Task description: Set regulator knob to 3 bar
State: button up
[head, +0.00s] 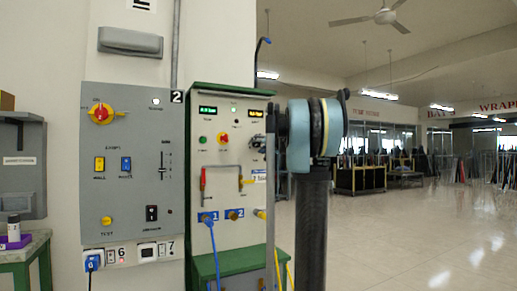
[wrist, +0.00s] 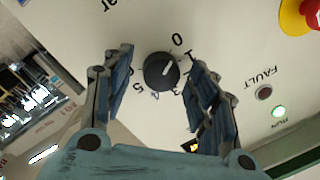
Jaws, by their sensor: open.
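The regulator knob (wrist: 161,71) is round and black with a pale pointer mark, on a cream panel in the wrist view. Printed numbers ring it, with 0 above right and 3 (wrist: 177,92) below right. The mark points to the upper right, roughly towards 1; the exact reading is unclear. My gripper (wrist: 159,60) is open, with one finger on each side of the knob and a gap showing at the left. I cannot tell how deep the fingertips are. In the head view my arm covers the right part of the green-framed panel (head: 230,175).
A grey switch panel (head: 130,190) stands left in the head view. The floor (head: 420,230) to the right is clear.

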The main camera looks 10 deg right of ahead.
jog(key=c, duration=1.1)
jog(key=shift+o, duration=0.2)
